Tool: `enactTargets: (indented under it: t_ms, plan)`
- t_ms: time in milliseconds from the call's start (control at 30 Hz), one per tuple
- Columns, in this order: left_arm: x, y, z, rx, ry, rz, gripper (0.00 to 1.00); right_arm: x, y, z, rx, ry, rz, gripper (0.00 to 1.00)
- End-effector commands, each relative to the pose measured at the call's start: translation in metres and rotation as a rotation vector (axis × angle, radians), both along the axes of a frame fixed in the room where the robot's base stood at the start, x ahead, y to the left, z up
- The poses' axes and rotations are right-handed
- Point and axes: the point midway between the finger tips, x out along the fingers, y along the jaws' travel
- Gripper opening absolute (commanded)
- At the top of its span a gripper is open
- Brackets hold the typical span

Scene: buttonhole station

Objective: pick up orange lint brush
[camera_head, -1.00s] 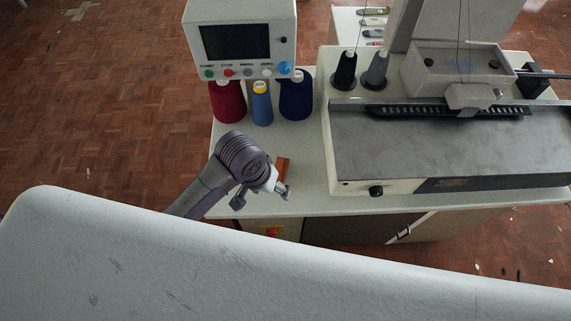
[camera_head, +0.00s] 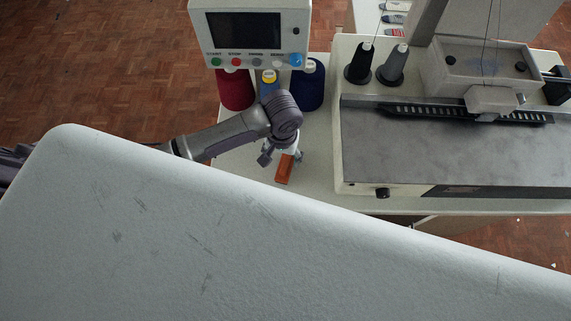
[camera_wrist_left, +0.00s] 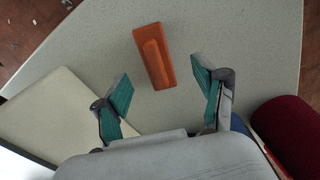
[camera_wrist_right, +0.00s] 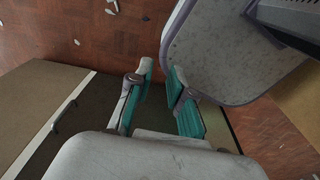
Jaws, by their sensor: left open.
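The orange lint brush (camera_head: 285,170) lies on the pale table top (camera_head: 322,190), left of the grey machine. My left gripper (camera_head: 281,157) is just beyond it in the head view. In the left wrist view the brush (camera_wrist_left: 155,56) lies ahead of the open left fingers (camera_wrist_left: 164,96), between their lines, with nothing held. The brush is apart from both pads. My right gripper (camera_wrist_right: 162,88) shows only in the right wrist view. Its fingers stand a little apart with nothing between them.
A control box (camera_head: 250,32) with buttons stands behind the left gripper. Red (camera_head: 236,90) and dark blue (camera_head: 311,88) thread cones stand below it. The buttonhole machine (camera_head: 450,150) fills the right of the table. A large pale panel (camera_head: 190,230) covers the near foreground.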

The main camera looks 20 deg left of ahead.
Motion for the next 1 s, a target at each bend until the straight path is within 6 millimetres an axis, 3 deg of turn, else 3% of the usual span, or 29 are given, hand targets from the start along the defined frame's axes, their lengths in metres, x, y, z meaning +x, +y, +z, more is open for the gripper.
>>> enactTargets:
  t_ms: [300,500,800,1000]
  plan:
    - [0.003,-0.004,-0.027,0.001,0.002,-0.001,0.71,0.017,0.001,0.008,0.003,-0.026,0.000,0.20]
    - [0.005,-0.005,-0.055,0.002,0.000,-0.001,0.71,0.016,0.001,0.011,0.002,-0.025,0.000,0.20]
    - [0.005,-0.006,-0.060,0.000,-0.002,-0.002,0.71,0.014,0.003,0.011,0.005,-0.022,0.000,0.20]
    - [0.005,-0.006,-0.060,0.000,-0.002,-0.002,0.39,0.012,0.006,0.011,0.008,-0.019,0.000,0.20]
